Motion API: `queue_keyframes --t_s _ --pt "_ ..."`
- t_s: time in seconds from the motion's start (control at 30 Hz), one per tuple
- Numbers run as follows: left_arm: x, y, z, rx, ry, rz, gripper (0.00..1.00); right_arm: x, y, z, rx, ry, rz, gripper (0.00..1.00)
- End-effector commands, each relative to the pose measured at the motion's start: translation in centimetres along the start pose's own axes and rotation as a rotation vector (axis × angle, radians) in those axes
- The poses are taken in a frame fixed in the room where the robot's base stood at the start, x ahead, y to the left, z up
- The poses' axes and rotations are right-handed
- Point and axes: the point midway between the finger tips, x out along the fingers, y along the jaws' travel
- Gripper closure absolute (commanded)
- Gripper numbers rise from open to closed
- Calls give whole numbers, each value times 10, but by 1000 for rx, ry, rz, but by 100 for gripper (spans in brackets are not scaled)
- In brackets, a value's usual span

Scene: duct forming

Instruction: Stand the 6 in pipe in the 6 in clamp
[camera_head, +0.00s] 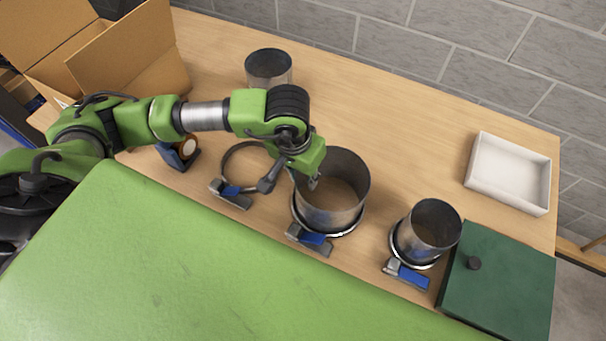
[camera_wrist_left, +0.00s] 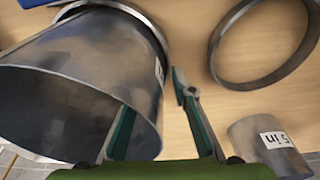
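The large grey metal pipe (camera_head: 345,205), which I take as the 6 in pipe, stands upright in the head view, its base within the ring of a blue-handled clamp (camera_head: 312,240). In the left wrist view the pipe (camera_wrist_left: 120,62) carries a label too oblique to read, and the clamp ring (camera_wrist_left: 152,22) circles its base. My left gripper (camera_head: 312,184) is at the pipe's left rim. In the wrist view its fingers (camera_wrist_left: 155,95) are apart, one over the pipe's opening and one outside the wall, with a gap beside the wall. My right gripper is not in view.
An empty clamp ring (camera_head: 228,160) lies left. A pipe (camera_head: 268,70) stands behind; its label reads 5 in in the wrist view (camera_wrist_left: 262,140). A smaller pipe (camera_head: 432,228) stands in another clamp. A green box (camera_head: 510,285), white tray (camera_head: 508,175) and cardboard box (camera_head: 135,50) surround the area.

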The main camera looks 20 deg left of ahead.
Motion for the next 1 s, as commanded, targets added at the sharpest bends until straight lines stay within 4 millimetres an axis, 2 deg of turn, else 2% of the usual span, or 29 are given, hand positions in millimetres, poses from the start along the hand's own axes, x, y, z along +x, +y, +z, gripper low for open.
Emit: queue_keyframes --t_s 0.37,0.47,0.8,1.0 --pt "-5 0 0 0 0 -1 76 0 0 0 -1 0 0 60" --pt "-18 0 -1 0 4 0 76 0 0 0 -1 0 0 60" --pt "-89 0 -2 0 5 0 76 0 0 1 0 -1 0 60" --pt "-114 0 -1 -1 3 -1 76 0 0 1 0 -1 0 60"
